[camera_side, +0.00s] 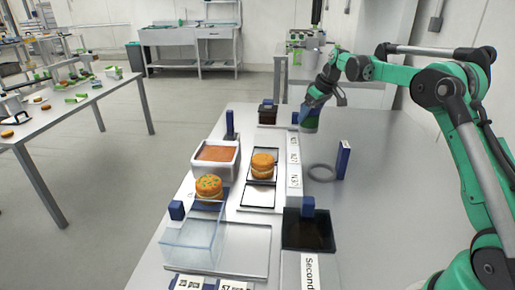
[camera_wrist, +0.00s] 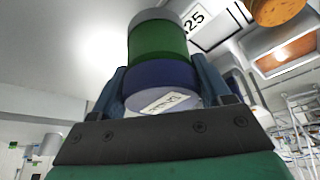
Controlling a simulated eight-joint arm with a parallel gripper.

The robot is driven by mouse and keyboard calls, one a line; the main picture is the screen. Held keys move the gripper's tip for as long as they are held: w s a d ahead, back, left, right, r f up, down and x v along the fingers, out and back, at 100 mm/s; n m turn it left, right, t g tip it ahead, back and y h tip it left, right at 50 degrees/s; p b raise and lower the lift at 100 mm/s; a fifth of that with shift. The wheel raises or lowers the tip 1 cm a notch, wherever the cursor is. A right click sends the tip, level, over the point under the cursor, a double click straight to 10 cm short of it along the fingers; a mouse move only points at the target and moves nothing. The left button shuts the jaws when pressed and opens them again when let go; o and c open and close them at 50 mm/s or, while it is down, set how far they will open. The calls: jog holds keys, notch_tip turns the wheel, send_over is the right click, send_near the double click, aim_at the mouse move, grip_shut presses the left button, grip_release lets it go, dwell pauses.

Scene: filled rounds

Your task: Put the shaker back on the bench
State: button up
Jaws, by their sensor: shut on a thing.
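The shaker is a green cylinder with a blue end and a grey end. In the side view the shaker (camera_side: 309,124) is at the far part of the bench (camera_side: 385,200), below my gripper (camera_side: 314,101). In the wrist view my gripper (camera_wrist: 162,80) is shut on the shaker (camera_wrist: 158,42), with one finger on each side of its blue end, which bears a white label. The grey end points away from the wrist. I cannot tell whether the shaker touches the bench. A grey ring (camera_side: 321,172) lies flat on the bench, nearer the camera.
A blue upright block (camera_side: 343,160) with a white label stands right of the ring. Left are a white-rimmed tray (camera_side: 236,163) with brown filling, filled rounds (camera_side: 262,165) and a clear box (camera_side: 192,242). A dark square tray (camera_side: 308,230) is in front. The right bench is mostly clear.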

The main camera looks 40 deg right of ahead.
jog(key=shift+m, duration=0.3)
jog(key=d+f, duration=0.1)
jog(key=f, duration=0.2)
jog(key=s+d+f, duration=0.1)
jog(key=f, duration=0.2)
jog(key=d+f, duration=0.2)
jog(key=f, duration=0.1)
jog(key=shift+s, duration=0.35)
jog(key=o, duration=1.3)
jog(key=shift+a+f, duration=0.1)
